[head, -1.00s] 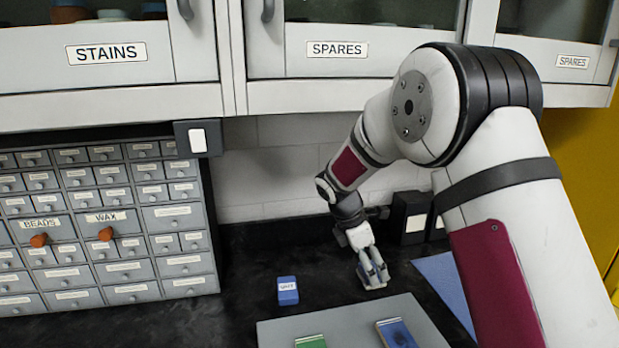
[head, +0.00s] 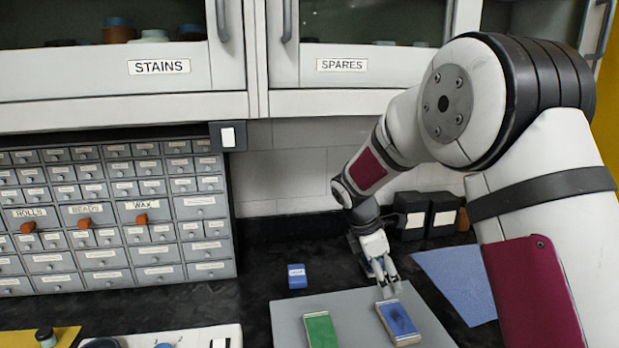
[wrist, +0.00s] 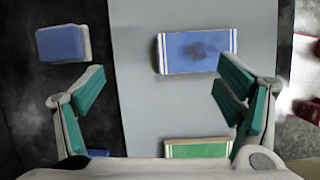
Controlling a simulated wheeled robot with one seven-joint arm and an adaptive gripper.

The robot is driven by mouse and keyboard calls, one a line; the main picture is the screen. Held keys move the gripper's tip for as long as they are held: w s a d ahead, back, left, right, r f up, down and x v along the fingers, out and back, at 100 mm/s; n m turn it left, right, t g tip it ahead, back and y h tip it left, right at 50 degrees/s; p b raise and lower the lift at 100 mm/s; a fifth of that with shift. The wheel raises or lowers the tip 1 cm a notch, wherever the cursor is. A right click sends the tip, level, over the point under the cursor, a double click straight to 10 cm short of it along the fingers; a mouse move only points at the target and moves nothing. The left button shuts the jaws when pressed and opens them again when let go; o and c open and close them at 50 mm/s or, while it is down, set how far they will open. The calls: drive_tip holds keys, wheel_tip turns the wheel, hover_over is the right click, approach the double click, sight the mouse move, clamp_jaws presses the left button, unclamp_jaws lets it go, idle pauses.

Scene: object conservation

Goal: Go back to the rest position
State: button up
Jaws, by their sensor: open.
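My gripper (head: 388,290) is at the end of my arm, over the far edge of the grey board in the head view. In the wrist view, its two green-padded fingers (wrist: 163,80) are spread apart, with nothing between them. A blue block with a dark smudge and pale striped ends (head: 400,322) lies on the board; the wrist view shows it (wrist: 197,52) just beyond the fingers. A green block (head: 320,329) lies beside it and is partly hidden in the wrist view (wrist: 197,149).
The grey board (head: 352,311) lies on the black counter. A small blue box (head: 297,277) stands behind it, and a blue mat (head: 458,281) lies to the right. Labelled drawers (head: 110,259) fill the left. Dark boxes (head: 410,215) stand at the back under the cabinets (head: 340,99).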

drive_tip(key=s+d+r+m+t+y, duration=0.1)
drive_tip(key=s+d+r+m+y, duration=0.15)
drive_tip(key=s+r+m, duration=1.05)
drive_tip(key=s+r+m+t+y, duration=0.1)
drive_tip(key=s+m, duration=0.5)
drive_tip(key=s, duration=1.6)
drive_tip(key=shift+r+t+y, duration=0.35)
drive_tip(key=shift+r+t, duration=0.25)
drive_tip(key=shift+r, duration=0.05)
